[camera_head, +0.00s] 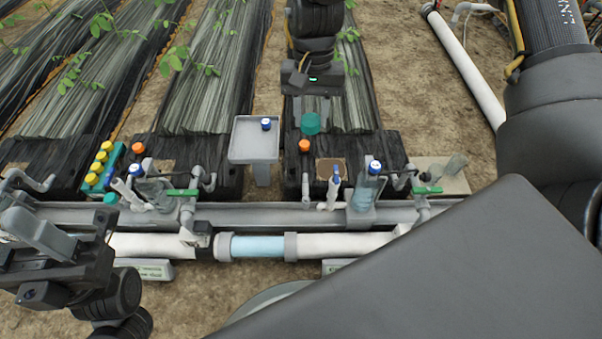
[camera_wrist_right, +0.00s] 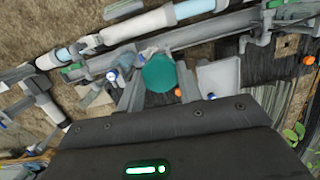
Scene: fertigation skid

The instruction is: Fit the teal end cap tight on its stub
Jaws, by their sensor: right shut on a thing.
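The teal end cap (camera_head: 311,123) is at the tip of my right gripper (camera_head: 313,108), which is shut on it above the dark bed covering. A second, smaller teal piece (camera_head: 111,198) sits at the left of the skid. My left gripper (camera_head: 28,225) is at the far left, apart from the cap, and its jaw opening is unclear. I cannot tell which fitting is the cap's stub.
The grey skid rail (camera_head: 260,214) runs across, with a white pipe (camera_head: 150,245) along its front. A grey tray (camera_head: 240,150) stands behind it with a blue-capped bottle. A teal rack (camera_head: 97,182) with yellow caps is at left. Orange knobs (camera_head: 304,146) and green-handled valves (camera_head: 426,190) stand close by.

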